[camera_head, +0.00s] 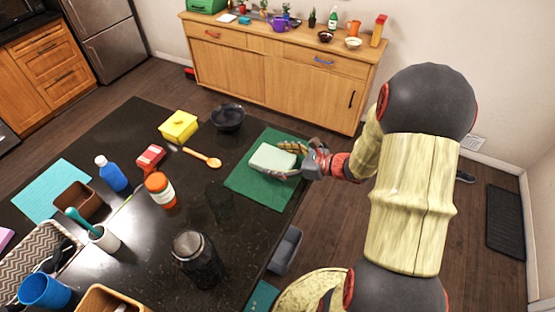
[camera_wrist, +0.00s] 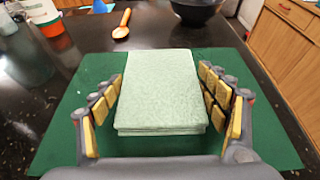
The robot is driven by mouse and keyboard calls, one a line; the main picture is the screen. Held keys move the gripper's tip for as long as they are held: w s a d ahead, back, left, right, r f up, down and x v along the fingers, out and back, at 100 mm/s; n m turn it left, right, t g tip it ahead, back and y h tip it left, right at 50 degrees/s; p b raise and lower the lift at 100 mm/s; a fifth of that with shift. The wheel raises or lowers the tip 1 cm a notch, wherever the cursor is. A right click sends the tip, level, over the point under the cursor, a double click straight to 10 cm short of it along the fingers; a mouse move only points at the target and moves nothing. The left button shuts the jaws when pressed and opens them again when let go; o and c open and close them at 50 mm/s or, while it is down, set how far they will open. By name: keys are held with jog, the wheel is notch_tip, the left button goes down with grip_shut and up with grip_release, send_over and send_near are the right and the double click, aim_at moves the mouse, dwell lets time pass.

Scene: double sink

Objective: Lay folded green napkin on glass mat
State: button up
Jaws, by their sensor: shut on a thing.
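The folded napkin (camera_head: 273,157) is a pale green, thick rectangular stack. It also fills the middle of the wrist view (camera_wrist: 160,92). My gripper (camera_head: 292,160) is shut on it, with the padded fingers (camera_wrist: 160,98) on either side of its near part. The napkin lies flat over a dark green mat (camera_head: 250,188), which also shows around it in the wrist view (camera_wrist: 75,140). I cannot tell whether its underside touches the mat. A light blue mat (camera_head: 50,190) lies at the counter's left. The frames do not show which mat is glass.
A black bowl (camera_head: 228,117), yellow container (camera_head: 179,126) and orange spoon (camera_head: 203,157) lie beyond and left of the green mat. A dark jar (camera_head: 197,258), orange-lidded jar (camera_head: 160,190) and blue bottle (camera_head: 111,174) stand further left. The mat's right side borders the counter edge.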

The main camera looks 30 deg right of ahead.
jog(key=shift+f, duration=0.15)
jog(key=o, duration=1.1)
jog(key=shift+o, duration=0.2)
